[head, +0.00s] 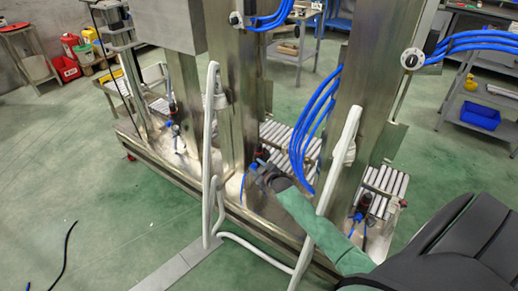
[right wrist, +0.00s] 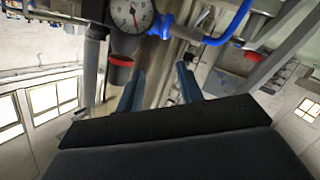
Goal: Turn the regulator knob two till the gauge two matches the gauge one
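A round white gauge (right wrist: 132,12) with a red needle is at the top of the right wrist view, cut off by the edge. Below it is a dark knob (right wrist: 120,68) with a red band, left of my right gripper (right wrist: 161,85). That gripper's two fingers are apart with nothing held between them. I cannot tell which gauge or knob number this is. In the head view my right gripper (head: 264,172) reaches in from the lower right to the middle of the steel machine, low down. The gauge faces there are too small to read. My left gripper is not in view.
White tubular frames (head: 211,150) stand in front of the machine's steel columns (head: 234,90). Blue hoses (head: 318,125) hang beside the columns, and a blue pipe (right wrist: 215,40) runs near the gauge. Roller beds (head: 385,182) lie behind. The green floor at left is mostly clear.

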